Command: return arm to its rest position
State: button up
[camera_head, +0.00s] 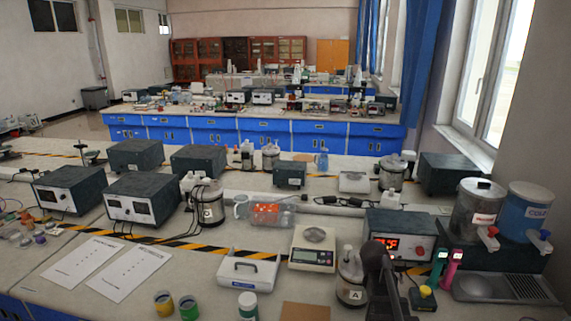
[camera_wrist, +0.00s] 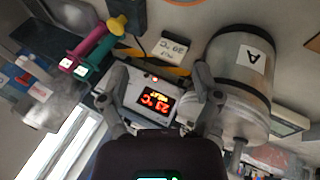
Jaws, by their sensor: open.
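My gripper (camera_wrist: 161,82) shows in the wrist view with its two grey fingers spread apart and nothing between them. Behind the gap is a box with a red lit display (camera_wrist: 155,101); I cannot tell how far off it is. A metal vessel labelled A (camera_wrist: 243,70) is beside the right finger. In the head view my dark arm rises at the lower right, in front of the display box (camera_head: 402,246) and just right of the vessel labelled A (camera_head: 351,292). The fingertips are not clear there.
Pink (camera_head: 451,268) and teal (camera_head: 438,266) handled tools and a yellow-topped item (camera_head: 425,297) stand close right of my arm. Hot and cold dispensers (camera_head: 476,212) are farther right. Papers (camera_head: 107,268) lie at far left.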

jog(key=s+a+f+y, duration=0.1)
jog(key=s+a+y, duration=0.1)
jog(key=a, duration=0.4)
jog(key=s+a+g+y, duration=0.1)
jog(key=s+a+y, duration=0.1)
jog(key=s+a, duration=0.3)
jog(key=s+a+f+n+g+y, duration=0.1)
jog(key=s+a, duration=0.2)
jog(key=a, duration=0.6)
jog(key=shift+s+f+y, duration=0.25)
jog(key=shift+f+y, duration=0.05)
jog(key=shift+y, duration=0.1)
